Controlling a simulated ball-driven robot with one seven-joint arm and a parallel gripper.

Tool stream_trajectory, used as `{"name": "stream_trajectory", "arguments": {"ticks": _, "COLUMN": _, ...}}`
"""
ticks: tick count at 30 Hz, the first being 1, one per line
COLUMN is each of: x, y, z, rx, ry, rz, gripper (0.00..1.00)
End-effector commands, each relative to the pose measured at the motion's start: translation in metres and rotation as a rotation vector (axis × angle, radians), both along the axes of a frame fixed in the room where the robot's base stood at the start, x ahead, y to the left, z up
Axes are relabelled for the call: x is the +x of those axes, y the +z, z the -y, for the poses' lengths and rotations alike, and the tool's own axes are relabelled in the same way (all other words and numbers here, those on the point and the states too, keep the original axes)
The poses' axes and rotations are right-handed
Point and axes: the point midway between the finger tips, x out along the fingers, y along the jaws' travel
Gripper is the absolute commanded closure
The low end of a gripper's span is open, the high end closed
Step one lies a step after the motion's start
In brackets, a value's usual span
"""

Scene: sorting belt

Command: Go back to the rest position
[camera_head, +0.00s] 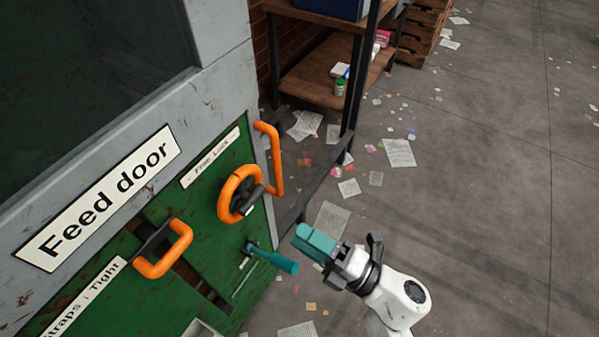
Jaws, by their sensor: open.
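My gripper (314,241), with teal fingers on a white arm, is right of the green feed door panel (205,225). It is open, and no object shows in it. In the picture it is just right of the end of a teal lever (272,258) that sticks out from the panel. A small gap shows between them; their distance in depth is hard to judge. The inner faces of the fingers are hidden.
A shelf rack (318,75) stands behind. The concrete floor (490,200) at right is open, with scattered papers.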

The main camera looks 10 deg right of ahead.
Motion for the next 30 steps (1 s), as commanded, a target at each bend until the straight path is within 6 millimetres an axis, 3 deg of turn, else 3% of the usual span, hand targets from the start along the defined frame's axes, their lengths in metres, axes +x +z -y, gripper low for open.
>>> {"name": "stream_trajectory", "arguments": {"ticks": 7, "x": 0.003, "y": 0.002, "z": 0.004, "rx": 0.007, "ry": -0.022, "rz": -0.009, "gripper": 0.52}}
{"name": "stream_trajectory", "arguments": {"ticks": 11, "x": 0.021, "y": 0.011, "z": 0.028, "rx": 0.048, "ry": -0.149, "rz": -0.065, "gripper": 0.52}}
{"name": "stream_trajectory", "arguments": {"ticks": 16, "x": 0.05, "y": 0.021, "z": 0.094, "rx": 0.17, "ry": -0.441, "rz": -0.22, "gripper": 0.52}}
{"name": "stream_trajectory", "arguments": {"ticks": 21, "x": 0.058, "y": 0.014, "z": 0.163, "rx": 0.321, "ry": -0.725, "rz": -0.421, "gripper": 0.52}}
{"name": "stream_trajectory", "arguments": {"ticks": 26, "x": 0.043, "y": -0.005, "z": 0.217, "rx": 0.469, "ry": -0.96, "rz": -0.638, "gripper": 0.52}}
{"name": "stream_trajectory", "arguments": {"ticks": 30, "x": 0.016, "y": -0.028, "z": 0.25, "rx": 0.593, "ry": -1.142, "rz": -0.849, "gripper": 0.52}}
